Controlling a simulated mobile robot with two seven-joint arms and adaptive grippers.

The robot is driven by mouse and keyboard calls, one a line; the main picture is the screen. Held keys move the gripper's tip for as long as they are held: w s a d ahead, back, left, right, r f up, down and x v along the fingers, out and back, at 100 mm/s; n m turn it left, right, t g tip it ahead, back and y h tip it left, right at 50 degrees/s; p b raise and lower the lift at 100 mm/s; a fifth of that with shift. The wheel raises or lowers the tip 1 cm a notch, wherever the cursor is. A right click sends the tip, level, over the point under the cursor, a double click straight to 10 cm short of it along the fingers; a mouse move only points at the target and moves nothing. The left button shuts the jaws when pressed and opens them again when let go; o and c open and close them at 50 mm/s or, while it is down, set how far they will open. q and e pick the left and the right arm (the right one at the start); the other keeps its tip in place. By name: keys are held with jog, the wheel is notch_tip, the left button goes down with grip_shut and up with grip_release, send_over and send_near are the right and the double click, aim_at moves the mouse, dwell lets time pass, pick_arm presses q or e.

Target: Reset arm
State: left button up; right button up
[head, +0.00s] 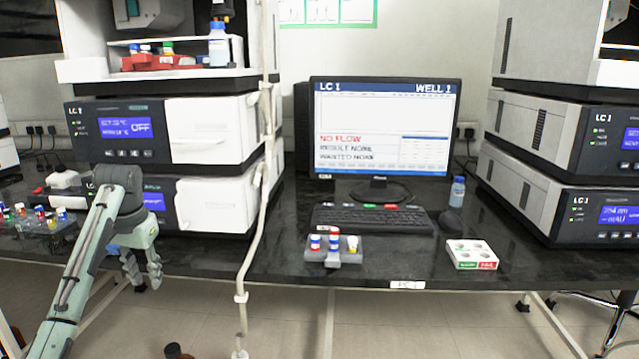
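My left arm comes in from the lower left, bends at a dark grey elbow and hangs down in front of the bench edge. My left gripper (146,282) points downward beside the bench front, left of the hanging white tube. Its two fingers look spread apart, with nothing seen between them. It touches no object that I can see. My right gripper is out of view.
The dark bench (290,255) holds a small grey vial rack (347,257), a white-and-red box (471,254), a keyboard (372,219), a monitor (383,125) and a blue-capped bottle (457,192). Instrument stacks stand on both sides. A coloured vial rack (35,222) sits at far left.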

pick_arm(q)
jog(key=s+f+g, duration=0.2)
jog(key=s+f, duration=0.4)
jog(key=f, duration=0.3)
jog(key=s+f+g, duration=0.2)
jog(key=s+f, duration=0.3)
jog(key=f, duration=0.4)
jog(key=w+a+r+t+y, duration=0.15)
jog(key=w+r+t, duration=0.3)
jog(key=w, duration=0.45)
jog(key=w+a+r+t+y, duration=0.1)
jog(key=w+a+r+t, duration=0.3)
jog(key=w, duration=0.5)
jog(key=s+d+f, duration=0.4)
jog(key=s+f, duration=0.2)
jog(key=f, duration=0.2)
jog(key=s+d+f+g+h, duration=0.1)
jog(key=s+d+f, duration=0.2)
jog(key=s, duration=0.9)
jog(key=s+d+f+g, duration=0.1)
jog(key=s+d+f, duration=0.3)
jog(key=s+f, duration=0.6)
jog(key=s+d+f+m+g+h, duration=0.1)
jog(key=s+d+f, duration=0.3)
jog(key=s, duration=1)
notch_tip(320, 180, down, 3)
jog(key=shift+s+r+g+h, duration=0.2)
jog(key=shift+g+h, duration=0.15)
jog(key=shift+g, duration=0.1)
